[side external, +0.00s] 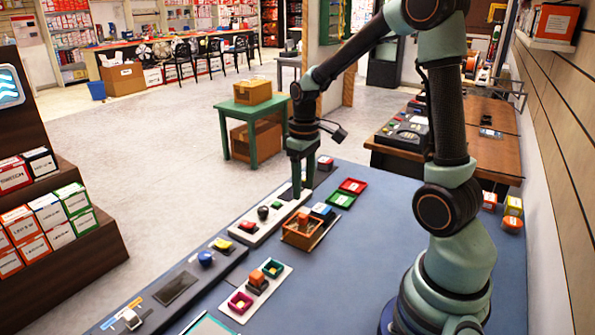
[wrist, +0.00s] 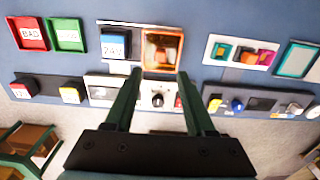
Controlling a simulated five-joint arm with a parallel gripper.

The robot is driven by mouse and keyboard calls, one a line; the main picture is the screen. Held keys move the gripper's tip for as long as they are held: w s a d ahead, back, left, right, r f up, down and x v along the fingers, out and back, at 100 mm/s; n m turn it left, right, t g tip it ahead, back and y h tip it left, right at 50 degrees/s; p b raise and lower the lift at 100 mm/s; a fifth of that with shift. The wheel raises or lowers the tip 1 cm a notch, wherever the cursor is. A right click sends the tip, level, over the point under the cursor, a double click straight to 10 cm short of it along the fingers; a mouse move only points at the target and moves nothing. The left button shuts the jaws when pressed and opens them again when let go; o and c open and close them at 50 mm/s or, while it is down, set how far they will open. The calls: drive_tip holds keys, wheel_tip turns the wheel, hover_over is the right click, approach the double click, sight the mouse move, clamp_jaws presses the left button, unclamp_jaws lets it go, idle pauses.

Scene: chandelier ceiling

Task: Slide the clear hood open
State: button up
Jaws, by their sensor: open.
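My gripper (side external: 302,188) points down over the far end of the white control panel (side external: 270,215) in the side view. An orange-brown box (side external: 303,230) with a block inside stands to the right of the panel. In the wrist view this box (wrist: 163,48) lies just beyond the fingertips and has a glassy look. I cannot tell for sure whether this is the clear hood. The white panel carries a black knob (wrist: 157,99) and a red button (side external: 249,227).
A blue block (side external: 321,211) and red and green trays (side external: 352,186) stand beyond the box. A dark panel (side external: 175,287) with a blue knob and a white tray (side external: 255,292) with small coloured cups are nearer. The blue tabletop (side external: 350,270) is bare at right.

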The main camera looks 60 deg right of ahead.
drive_tip(key=shift+r, duration=1.9)
wheel_tip(320, 180, up, 5)
clamp_jaws()
idle(0.7)
